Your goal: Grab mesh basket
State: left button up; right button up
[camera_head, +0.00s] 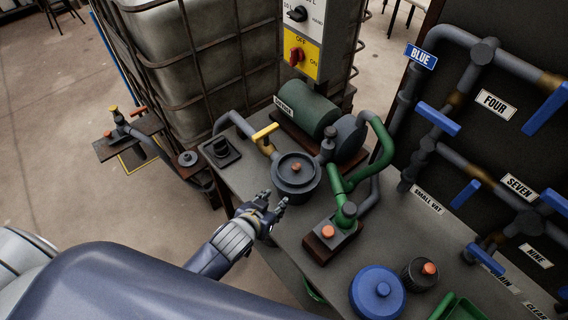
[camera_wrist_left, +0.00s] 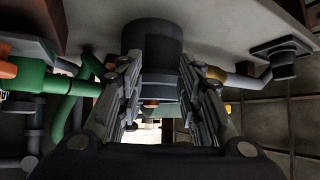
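I cannot make out a mesh basket for certain. A dark round container (camera_head: 420,274) with an orange knob stands at the front right of the bench, but its wall is too small to tell if it is mesh. My left gripper (camera_head: 276,203) is just in front of this pot at the bench's edge. In the left wrist view its fingers (camera_wrist_left: 160,105) are spread and empty, with the dark pot (camera_wrist_left: 160,50) beyond and between them. Contact cannot be told. My right gripper is out of view.
A yellow-handled valve (camera_head: 265,132) joins the pot's left. A green motor (camera_head: 307,107) and green pipe (camera_head: 378,150) stand behind and right. A caged tank (camera_head: 195,50) stands behind left.

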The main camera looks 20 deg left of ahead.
pick_arm(q)
jog(key=t+h, duration=0.1)
jog(key=t, duration=0.1)
send_near(295, 167)
jog(key=p+x, duration=0.1)
jog(key=x, duration=0.3)
jog(key=shift+w+d+f, duration=0.1)
jog(key=shift+w+f, duration=0.05)
jog(key=shift+w, duration=0.2)
jog(key=shift+x, duration=3.15)
jog(key=shift+s, duration=0.1)
grip_shut()
